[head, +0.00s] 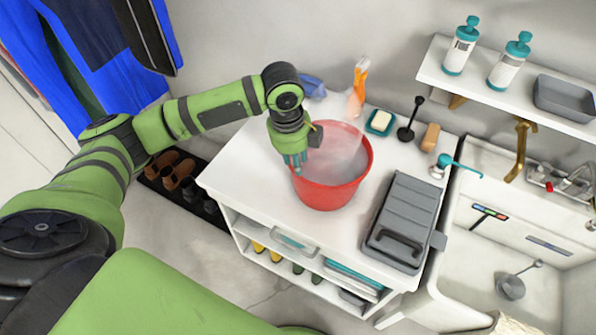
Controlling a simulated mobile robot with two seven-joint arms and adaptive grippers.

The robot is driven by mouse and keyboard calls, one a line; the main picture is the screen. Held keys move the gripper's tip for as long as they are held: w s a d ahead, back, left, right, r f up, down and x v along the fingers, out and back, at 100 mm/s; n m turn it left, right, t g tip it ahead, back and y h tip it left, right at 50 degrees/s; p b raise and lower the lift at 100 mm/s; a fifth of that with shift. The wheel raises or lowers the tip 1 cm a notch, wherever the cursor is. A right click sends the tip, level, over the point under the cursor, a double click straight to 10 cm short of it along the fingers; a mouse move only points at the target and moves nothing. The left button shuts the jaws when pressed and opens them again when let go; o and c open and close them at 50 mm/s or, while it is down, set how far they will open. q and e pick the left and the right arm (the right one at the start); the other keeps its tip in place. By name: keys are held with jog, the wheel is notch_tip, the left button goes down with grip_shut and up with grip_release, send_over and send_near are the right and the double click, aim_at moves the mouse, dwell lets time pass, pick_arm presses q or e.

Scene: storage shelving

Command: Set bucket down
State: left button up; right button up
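A red bucket (325,197) is upright at the white cabinet top (240,178), with a pale, see-through interior. I cannot tell whether its base rests on the surface or is slightly above it. My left gripper (294,161) reaches down from above at the bucket's left rim, its teal fingers overlapping the rim. From this angle I cannot tell whether the fingers are closed on the rim. My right gripper is not in view.
A grey case (403,222) lies right of the bucket. Behind are an orange-topped spray bottle (357,88), a soap dish (380,122), a black plunger-like tool (409,122) and a brown block (430,137). A sink (500,245) is right. The cabinet top's front-left is clear.

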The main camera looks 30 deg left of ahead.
pick_arm(q)
jog(key=shift+s+r, duration=0.15)
jog(key=shift+r, duration=1.25)
